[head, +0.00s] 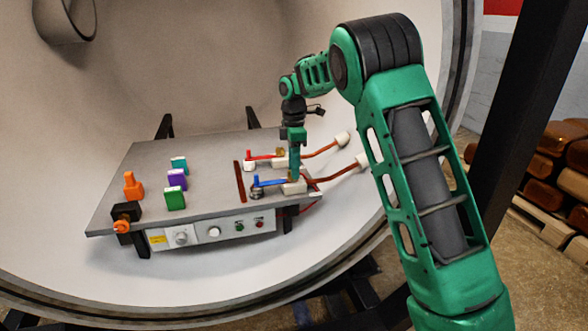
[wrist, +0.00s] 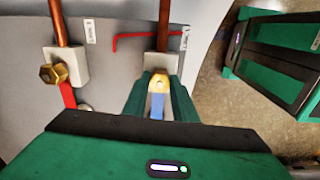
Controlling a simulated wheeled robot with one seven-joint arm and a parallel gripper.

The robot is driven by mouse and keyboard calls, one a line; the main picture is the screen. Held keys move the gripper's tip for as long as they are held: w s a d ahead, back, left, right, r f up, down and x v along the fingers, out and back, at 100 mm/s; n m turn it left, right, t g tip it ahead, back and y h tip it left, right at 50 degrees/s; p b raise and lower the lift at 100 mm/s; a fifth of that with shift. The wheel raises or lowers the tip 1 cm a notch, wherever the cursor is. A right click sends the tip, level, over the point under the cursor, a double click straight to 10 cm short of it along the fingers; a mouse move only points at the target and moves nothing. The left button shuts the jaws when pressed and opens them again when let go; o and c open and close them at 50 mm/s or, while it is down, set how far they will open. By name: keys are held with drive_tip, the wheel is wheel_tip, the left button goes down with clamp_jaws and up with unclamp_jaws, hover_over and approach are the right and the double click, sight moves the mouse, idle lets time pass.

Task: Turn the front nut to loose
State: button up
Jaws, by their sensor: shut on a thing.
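The front nut (wrist: 160,80) is brass and sits on the white block where the front copper pipe meets the blue bar (head: 270,182). My gripper (head: 294,176) points down over this block, with its green fingers on either side of the nut; it is shut on the nut. In the wrist view the blue bar (wrist: 157,106) shows between the fingers. In the head view the fingertips mostly hide the nut. The rear nut (wrist: 54,74), also brass, is on the other white block by the red bar (wrist: 67,95), apart from my gripper.
The grey bench (head: 210,147) stands inside the round furnace chamber. Orange, teal, purple and green pieces (head: 175,199) stand on its left half. A black and orange clamp (head: 124,218) is at the front left corner. Two copper pipes (head: 335,176) run off to the right.

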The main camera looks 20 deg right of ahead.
drive_tip(key=shift+w+d+r+n, duration=0.2)
drive_tip(key=shift+w+d+n, duration=0.05)
drive_tip(key=shift+n, duration=0.15)
drive_tip(key=o, duration=1)
drive_tip(key=shift+o, duration=0.2)
drive_tip(key=shift+a+f, duration=0.1)
drive_tip(key=shift+s, duration=0.1)
wheel_tip(320, 180, up, 11)
drive_tip(key=shift+f, duration=0.15)
